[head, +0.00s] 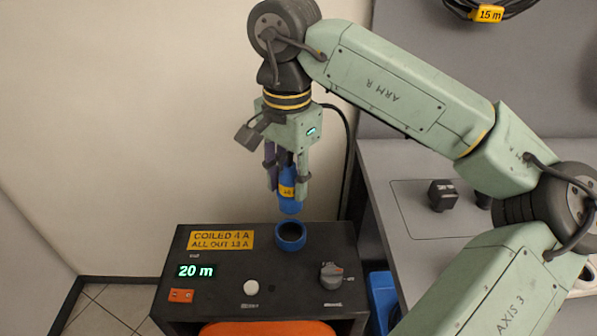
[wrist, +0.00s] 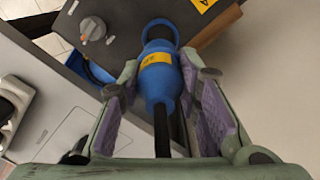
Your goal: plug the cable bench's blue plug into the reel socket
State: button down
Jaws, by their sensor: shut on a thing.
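The blue plug (head: 289,197) hangs in my gripper (head: 287,180) in the head view, with its nose pointing down. It has a yellow label and a black cable. In the wrist view the blue plug (wrist: 160,78) lies between the two purple-padded fingers of my gripper (wrist: 165,85). The reel socket is a blue ring (head: 290,236) on top of the dark reel box (head: 215,262). The plug is just above the ring in the head view, with a small gap showing. In the wrist view the socket ring (wrist: 160,30) shows past the plug's nose, partly hidden by it.
The box top carries a white button (head: 251,288), a rotary knob (head: 331,275), a red switch (head: 181,295) and a "20 m" display (head: 195,271). The grey bench (head: 415,160) stands at the right with a black plug (head: 442,194) on it. A wall is behind.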

aim_at(289, 206)
jog(key=shift+f+b, duration=2.1)
jog(key=shift+f, duration=0.85)
jog(key=shift+a+f, duration=0.1)
jog(key=shift+f, duration=0.15)
jog(key=shift+f+b, duration=1.55)
jog(key=shift+b, duration=0.3)
jog(key=c, duration=1.1)
grip_release()
jog(key=shift+o, duration=0.2)
jog(key=o, duration=0.5)
jog(key=shift+o, duration=0.2)
jog(key=shift+r, duration=0.1)
